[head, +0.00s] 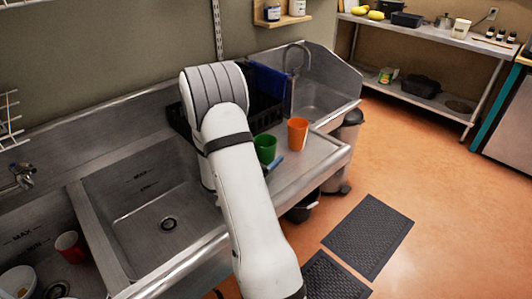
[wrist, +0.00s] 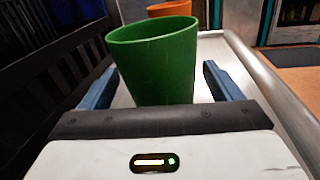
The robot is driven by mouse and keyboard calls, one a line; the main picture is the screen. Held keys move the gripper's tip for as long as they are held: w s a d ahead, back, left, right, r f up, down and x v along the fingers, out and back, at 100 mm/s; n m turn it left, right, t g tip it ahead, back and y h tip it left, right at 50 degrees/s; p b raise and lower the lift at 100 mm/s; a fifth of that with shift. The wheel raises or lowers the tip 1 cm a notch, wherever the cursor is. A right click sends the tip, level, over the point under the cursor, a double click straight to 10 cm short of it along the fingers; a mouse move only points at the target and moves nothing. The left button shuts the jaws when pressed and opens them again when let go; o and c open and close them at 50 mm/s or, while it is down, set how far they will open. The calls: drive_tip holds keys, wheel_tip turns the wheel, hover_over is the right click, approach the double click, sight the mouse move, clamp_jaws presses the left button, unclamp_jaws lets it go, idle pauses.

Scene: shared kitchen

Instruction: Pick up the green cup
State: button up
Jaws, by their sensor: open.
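The green cup (head: 265,148) stands upright on the metal drainboard (head: 312,160) in the head view, partly hidden by my arm. In the wrist view the green cup (wrist: 155,65) is large and sits between the two blue fingers of my gripper (wrist: 160,85). The fingers are apart, one on each side of the cup, with a visible gap at the right finger. In the head view a blue finger of my gripper (head: 273,164) shows just in front of the cup; the rest is hidden behind my arm.
An orange cup (head: 298,132) stands just behind and right of the green cup. A black rack (head: 262,110) borders the left side of the drainboard. Sink basins (head: 155,195) lie to the left, with a red cup (head: 70,246) in one. The drainboard's right part is clear.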

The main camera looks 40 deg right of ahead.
drive_tip(key=shift+d, duration=0.1)
drive_tip(key=shift+c, duration=0.4)
drive_tip(key=c, duration=1)
drive_tip(key=shift+r, duration=0.1)
drive_tip(key=shift+c, duration=0.2)
